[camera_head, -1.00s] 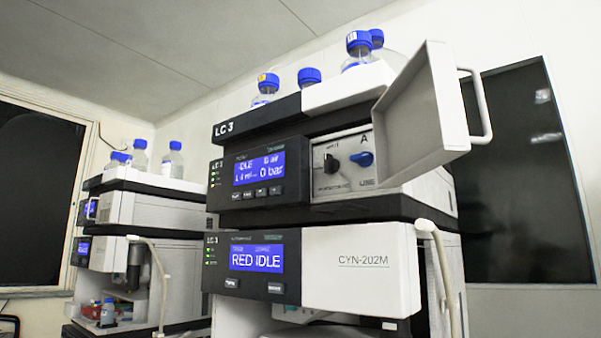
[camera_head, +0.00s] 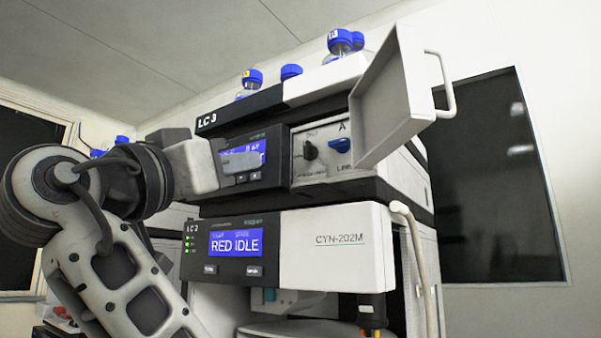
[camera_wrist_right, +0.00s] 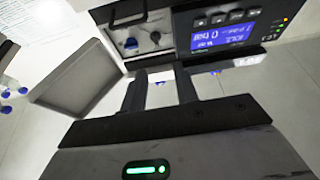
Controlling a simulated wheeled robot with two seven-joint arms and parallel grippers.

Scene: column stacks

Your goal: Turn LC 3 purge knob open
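The LC 3 pump panel (camera_head: 320,165) carries a black knob (camera_head: 310,150) on its left and a blue knob (camera_head: 341,143) on its right, behind an open flap door (camera_head: 395,100). The small labels are too blurred to tell which knob is the purge knob. My right gripper (camera_head: 250,162) is in front of the pump's display, left of the knobs and apart from them. The right wrist view is upside down. There the two fingers (camera_wrist_right: 161,72) are spread and empty, with the black knob (camera_wrist_right: 155,37) and blue knob (camera_wrist_right: 130,44) beyond them. My left gripper is not in view.
The open flap door sticks out at the right of the panel. Below is the module labelled CYN-202M (camera_head: 335,250) with a pale tube (camera_head: 412,225) at its right. Blue-capped bottles (camera_head: 342,42) stand on top of the stack.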

